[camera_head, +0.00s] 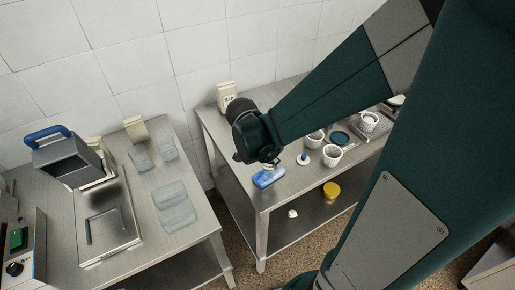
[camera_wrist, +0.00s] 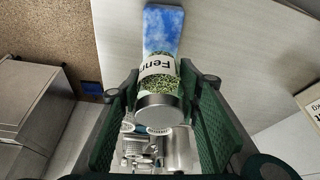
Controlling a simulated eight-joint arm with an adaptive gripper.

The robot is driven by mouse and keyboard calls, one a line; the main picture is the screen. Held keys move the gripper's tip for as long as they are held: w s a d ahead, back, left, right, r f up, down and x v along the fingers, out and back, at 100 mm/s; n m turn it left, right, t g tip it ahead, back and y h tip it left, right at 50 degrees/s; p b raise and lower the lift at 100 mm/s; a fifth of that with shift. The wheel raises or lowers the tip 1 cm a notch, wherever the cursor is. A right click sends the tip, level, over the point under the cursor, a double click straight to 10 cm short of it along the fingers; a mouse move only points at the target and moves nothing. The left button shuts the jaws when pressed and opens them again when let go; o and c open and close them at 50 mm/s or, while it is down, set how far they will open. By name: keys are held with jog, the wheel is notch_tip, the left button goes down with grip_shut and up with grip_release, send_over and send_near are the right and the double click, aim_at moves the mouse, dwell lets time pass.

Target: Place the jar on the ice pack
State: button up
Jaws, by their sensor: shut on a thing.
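The blue ice pack (camera_head: 266,178) lies on the metal table near its front left corner. It also shows in the wrist view (camera_wrist: 163,27), at the top of the picture. The jar (camera_wrist: 158,85) has a metal lid, a pale label reading "Fenn" and green contents. My gripper (camera_wrist: 160,80) is shut on the jar, with a green finger on each side. In the head view my gripper (camera_head: 266,158) is just above and behind the ice pack and mostly hides the jar. The jar's base lines up with the ice pack; I cannot tell whether they touch.
A carton (camera_head: 226,92) stands behind. A yellow item (camera_head: 331,190) sits on the lower shelf.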

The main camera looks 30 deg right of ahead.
aim_at(270, 164)
jog(key=shift+f+b, duration=0.3)
jog(key=shift+f, duration=1.25)
jog(key=shift+f, duration=0.15)
jog(key=o, duration=1)
jog(key=shift+p+v, duration=1.25)
jog(key=shift+v, duration=4.9)
jog(key=shift+d, duration=0.1)
